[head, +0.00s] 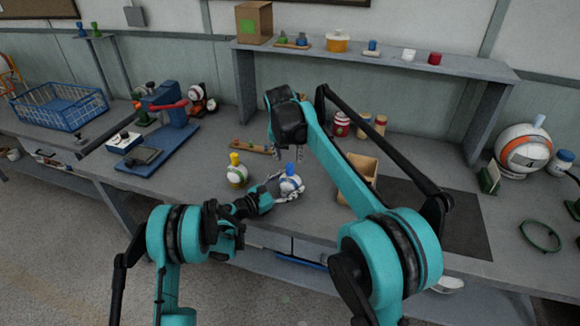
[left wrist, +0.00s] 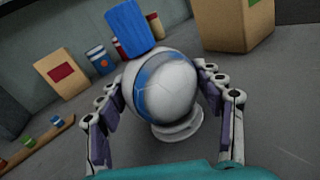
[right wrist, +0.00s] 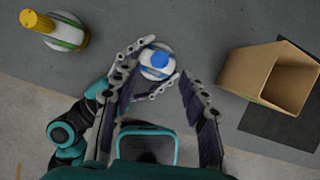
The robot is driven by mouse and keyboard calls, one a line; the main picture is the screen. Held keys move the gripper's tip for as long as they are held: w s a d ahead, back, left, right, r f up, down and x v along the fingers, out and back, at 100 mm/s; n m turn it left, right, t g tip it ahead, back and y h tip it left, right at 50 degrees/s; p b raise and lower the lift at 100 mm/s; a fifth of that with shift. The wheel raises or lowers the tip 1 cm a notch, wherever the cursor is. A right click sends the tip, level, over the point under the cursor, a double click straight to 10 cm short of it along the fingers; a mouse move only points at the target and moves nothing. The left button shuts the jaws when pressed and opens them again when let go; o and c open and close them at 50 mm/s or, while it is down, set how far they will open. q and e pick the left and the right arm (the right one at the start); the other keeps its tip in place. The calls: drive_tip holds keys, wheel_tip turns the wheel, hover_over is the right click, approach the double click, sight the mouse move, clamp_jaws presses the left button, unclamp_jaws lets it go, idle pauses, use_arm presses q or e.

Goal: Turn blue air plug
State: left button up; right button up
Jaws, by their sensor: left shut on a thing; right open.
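A white ball with a blue stripe (left wrist: 170,88) rests on a white round base (left wrist: 178,130) on the table. The blue air plug (right wrist: 160,59) stands on its top; it also shows in the left wrist view (left wrist: 128,25) and the head view (head: 290,168). My left gripper (head: 287,190) is shut on the ball, with fingers on both sides of it. My right gripper (right wrist: 156,75) points down from above with its fingers open. The plug appears between them from its wrist camera, with no visible contact.
A similar ball with a yellow plug (head: 235,160) stands just left. A wooden rack (head: 255,147), jars (head: 342,124) and a blue press (head: 165,130) stand farther back.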

sight(290, 165)
drive_tip(key=x, duration=0.8)
clamp_jaws()
